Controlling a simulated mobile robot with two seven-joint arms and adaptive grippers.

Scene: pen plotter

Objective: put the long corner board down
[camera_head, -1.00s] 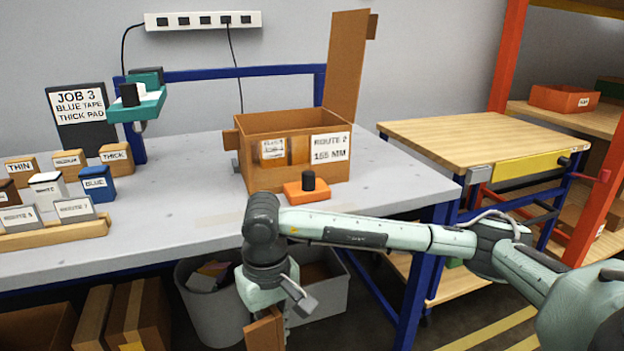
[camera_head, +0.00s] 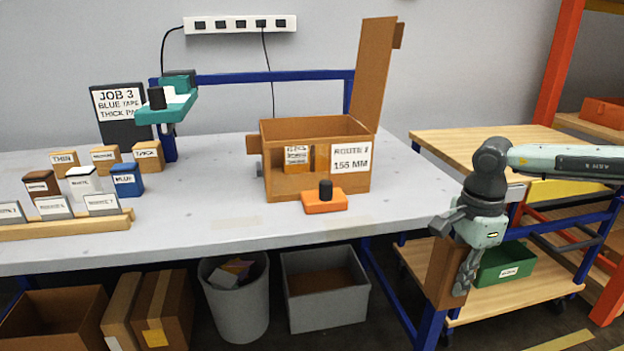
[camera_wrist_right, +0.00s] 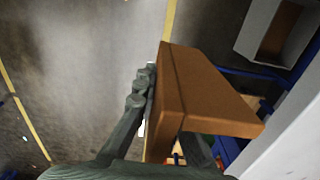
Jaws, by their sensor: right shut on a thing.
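The long corner board is a brown folded strip (camera_head: 446,272). It hangs from my right gripper (camera_head: 460,268) in front of the table's right corner in the head view. My right gripper is shut on the board. In the right wrist view the board (camera_wrist_right: 205,95) shows as an L-shaped brown piece between the fingers, with the gripper (camera_wrist_right: 150,120) partly hidden by it. The board's lower end is above the floor in the wrist view, as far as I can tell. My left gripper is not in view.
An open carton (camera_head: 318,190) and an orange tool (camera_head: 325,203) stand on the grey table (camera_head: 220,225). A grey bin (camera_head: 240,315) and a grey crate (camera_head: 325,310) are below. A wooden cart (camera_head: 440,140) with a green tray (camera_head: 503,266) stands at right.

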